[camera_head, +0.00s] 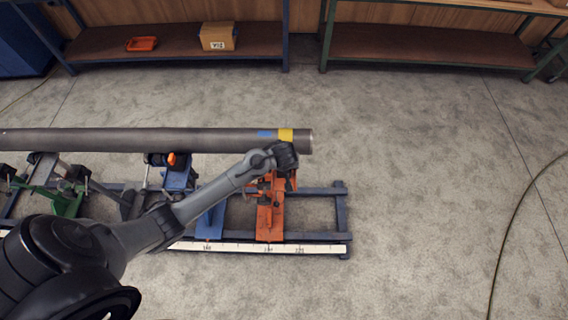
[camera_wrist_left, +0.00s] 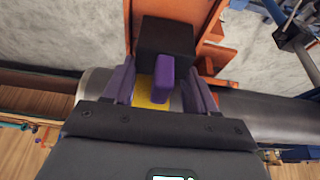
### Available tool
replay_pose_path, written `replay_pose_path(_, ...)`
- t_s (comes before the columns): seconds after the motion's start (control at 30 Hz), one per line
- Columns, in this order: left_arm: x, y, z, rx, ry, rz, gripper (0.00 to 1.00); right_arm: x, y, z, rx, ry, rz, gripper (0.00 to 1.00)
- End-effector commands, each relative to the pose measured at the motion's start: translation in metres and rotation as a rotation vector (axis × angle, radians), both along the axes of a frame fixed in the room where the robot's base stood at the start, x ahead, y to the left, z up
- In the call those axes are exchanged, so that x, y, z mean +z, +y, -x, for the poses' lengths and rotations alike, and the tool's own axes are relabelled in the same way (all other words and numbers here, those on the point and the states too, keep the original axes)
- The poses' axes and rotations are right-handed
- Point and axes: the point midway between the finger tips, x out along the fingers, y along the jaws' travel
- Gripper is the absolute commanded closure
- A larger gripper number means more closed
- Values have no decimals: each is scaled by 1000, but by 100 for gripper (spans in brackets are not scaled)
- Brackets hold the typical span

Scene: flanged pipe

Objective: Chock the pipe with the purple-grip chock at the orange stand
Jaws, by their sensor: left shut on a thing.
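The grey pipe (camera_head: 200,141) lies horizontally across the stands, with a blue mark and a yellow band near its right end. The orange stand (camera_head: 268,222) is under that end; its orange parts also show in the left wrist view (camera_wrist_left: 217,30). My left gripper (camera_head: 287,160) is at the pipe's near side, by the yellow band and above the orange stand. In the left wrist view, its purple fingers (camera_wrist_left: 161,85) are shut on the purple grip (camera_wrist_left: 163,78) of a black chock (camera_wrist_left: 165,36). Whether the chock touches the pipe is hidden. My right gripper is not in view.
The blue stand (camera_head: 180,175) and green stand (camera_head: 67,203) stand left of the orange one on a dark rail frame (camera_head: 341,215) with a white scale (camera_head: 310,249). A shelf at the back holds a box (camera_head: 218,36) and an orange tray (camera_head: 142,44). Floor to the right is clear except for a cable.

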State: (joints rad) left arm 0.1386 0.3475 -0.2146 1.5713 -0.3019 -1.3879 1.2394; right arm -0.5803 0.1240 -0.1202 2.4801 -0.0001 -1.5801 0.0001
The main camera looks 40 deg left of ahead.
Motion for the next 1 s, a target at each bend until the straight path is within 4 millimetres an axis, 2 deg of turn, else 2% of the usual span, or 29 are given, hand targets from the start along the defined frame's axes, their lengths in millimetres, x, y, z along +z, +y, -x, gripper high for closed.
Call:
replay_pose_path(0.83,0,10,-13,0,-2,1,80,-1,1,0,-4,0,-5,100)
replay_pose_path(0.87,0,10,-13,0,-2,1,38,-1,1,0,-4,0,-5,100)
replay_pose_path(1.0,0,10,-13,0,-1,2,17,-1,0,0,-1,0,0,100)
